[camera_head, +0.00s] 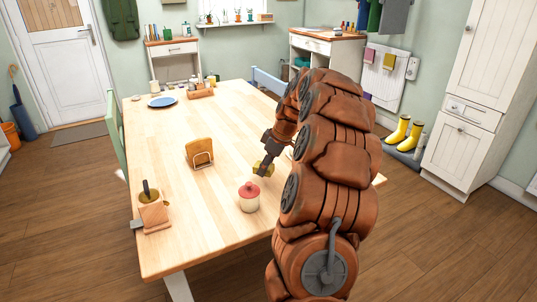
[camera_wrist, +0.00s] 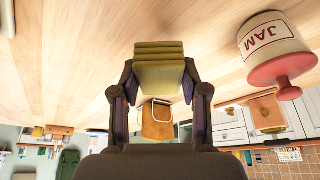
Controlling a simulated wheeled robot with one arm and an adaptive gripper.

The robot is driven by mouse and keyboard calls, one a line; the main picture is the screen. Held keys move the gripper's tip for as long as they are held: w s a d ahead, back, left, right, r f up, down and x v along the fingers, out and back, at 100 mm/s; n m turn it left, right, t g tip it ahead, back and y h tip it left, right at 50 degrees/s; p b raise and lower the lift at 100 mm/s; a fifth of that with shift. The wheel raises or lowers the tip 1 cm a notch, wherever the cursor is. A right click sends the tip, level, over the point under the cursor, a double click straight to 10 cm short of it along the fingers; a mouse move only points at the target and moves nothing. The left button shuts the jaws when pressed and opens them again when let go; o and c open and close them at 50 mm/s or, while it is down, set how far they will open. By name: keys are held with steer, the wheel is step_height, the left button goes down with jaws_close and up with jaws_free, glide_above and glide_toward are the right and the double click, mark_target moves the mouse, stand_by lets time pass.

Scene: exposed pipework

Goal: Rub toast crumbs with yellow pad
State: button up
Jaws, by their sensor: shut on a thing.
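My gripper (camera_head: 268,158) is shut on the yellow pad (camera_head: 263,169), low over the wooden table (camera_head: 215,120). In the wrist view, which is upside down, the pad (camera_wrist: 159,60) sits squarely between the two dark fingers of my gripper (camera_wrist: 160,75). I cannot tell whether the pad touches the tabletop. No toast crumbs can be made out in either view; the pad, my gripper and my arm cover part of the table.
A jam jar (camera_head: 249,198) with a red lid stands near the pad; it also shows in the wrist view (camera_wrist: 270,40). A wooden holder (camera_head: 199,153) stands to the left, a utensil pot (camera_head: 152,208) at front left, a blue plate (camera_head: 162,102) farther back. The table's middle is clear.

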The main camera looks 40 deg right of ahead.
steer(key=shift+r, duration=2.1)
